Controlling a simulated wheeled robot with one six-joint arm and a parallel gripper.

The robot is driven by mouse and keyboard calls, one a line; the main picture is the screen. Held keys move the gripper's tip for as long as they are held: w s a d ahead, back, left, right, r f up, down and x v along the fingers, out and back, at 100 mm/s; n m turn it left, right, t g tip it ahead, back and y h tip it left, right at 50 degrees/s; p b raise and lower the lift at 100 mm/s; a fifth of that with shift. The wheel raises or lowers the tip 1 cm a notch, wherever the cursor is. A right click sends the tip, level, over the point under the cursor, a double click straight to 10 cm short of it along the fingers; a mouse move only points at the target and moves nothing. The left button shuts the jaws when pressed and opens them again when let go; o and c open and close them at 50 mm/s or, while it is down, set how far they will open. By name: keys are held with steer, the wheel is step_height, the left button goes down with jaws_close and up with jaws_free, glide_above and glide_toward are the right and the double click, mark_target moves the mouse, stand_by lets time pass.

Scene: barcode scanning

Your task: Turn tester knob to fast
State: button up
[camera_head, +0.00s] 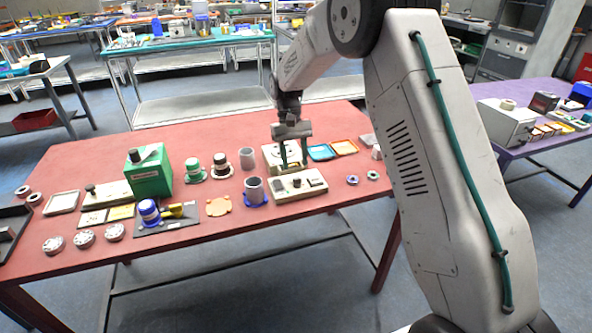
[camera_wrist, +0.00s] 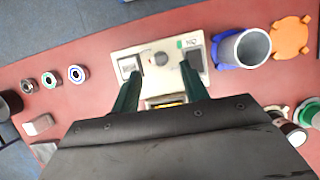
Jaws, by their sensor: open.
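The tester is a cream box (camera_head: 298,190) near the front edge of the red table, with dark panels on its top. In the wrist view the tester (camera_wrist: 143,46) shows a small round grey knob (camera_wrist: 161,58) between two panels, with a green mark to one side. The knob's pointing direction and any speed labels are too small to read. My gripper (camera_head: 293,165) points down over the tester. Its two dark green fingers are apart in the wrist view (camera_wrist: 159,74), with nothing visibly held between them. The knob appears between and just beyond the fingertips, and contact cannot be told.
A grey cup on a blue base (camera_head: 254,190) stands close left of the tester. Blue and orange trays (camera_head: 343,147) lie behind right. Small rings (camera_head: 352,180) lie to the right. A green box (camera_head: 150,175) and several parts fill the table's left.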

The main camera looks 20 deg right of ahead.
steer(key=shift+v, duration=1.5)
